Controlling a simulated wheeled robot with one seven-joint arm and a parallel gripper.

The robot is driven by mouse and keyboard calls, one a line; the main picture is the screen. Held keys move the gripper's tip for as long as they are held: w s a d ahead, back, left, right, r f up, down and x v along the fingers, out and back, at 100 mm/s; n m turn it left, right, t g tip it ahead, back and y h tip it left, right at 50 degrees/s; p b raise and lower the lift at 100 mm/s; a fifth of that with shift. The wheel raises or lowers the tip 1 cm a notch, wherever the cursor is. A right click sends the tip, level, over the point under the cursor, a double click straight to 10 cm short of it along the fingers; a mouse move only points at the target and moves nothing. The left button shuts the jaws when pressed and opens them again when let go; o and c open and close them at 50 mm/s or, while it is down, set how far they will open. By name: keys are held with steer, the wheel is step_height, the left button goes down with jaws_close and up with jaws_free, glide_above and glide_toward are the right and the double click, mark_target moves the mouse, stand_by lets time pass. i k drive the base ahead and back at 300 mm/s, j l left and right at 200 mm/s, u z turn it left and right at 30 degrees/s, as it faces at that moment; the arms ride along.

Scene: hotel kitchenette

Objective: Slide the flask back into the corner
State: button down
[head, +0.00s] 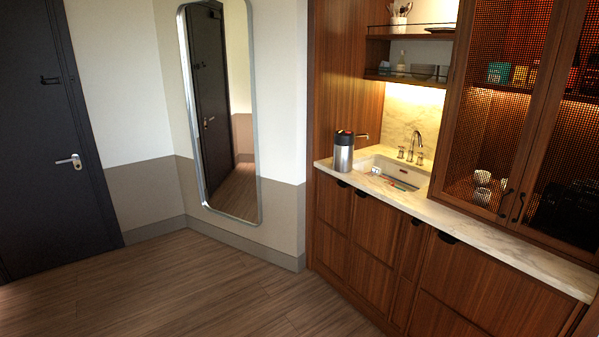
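A steel flask (343,155) with a black and red top stands upright at the left end of the marble counter (482,232). It is just left of the sink, near the counter's front edge. A wooden side panel (350,95) rises at the left end of the counter, and the lit marble backsplash (413,112) is behind. The counter surface behind the flask is largely hidden by it. My gripper is not in view.
The sink (398,172) holds some small coloured items, and a tap (415,145) stands behind it. Shelves (405,78) and a mesh-front cabinet (510,110) are above the counter. The wooden floor (190,285) is clear. A tall mirror (222,120) and dark door (45,140) are left.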

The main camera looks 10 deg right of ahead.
mark_target(343, 146)
steer(key=i+l, duration=0.1)
steer(key=i, duration=0.5)
steer(key=i+l, duration=0.15)
steer(key=i, duration=0.45)
steer(key=i+l+u, duration=1.05)
steer(key=i+l, duration=0.15)
steer(key=i+l+u, duration=0.1)
steer(key=l, duration=0.3)
steer(key=i+l, duration=0.1)
steer(key=l, duration=0.35)
steer(key=i+u, duration=0.05)
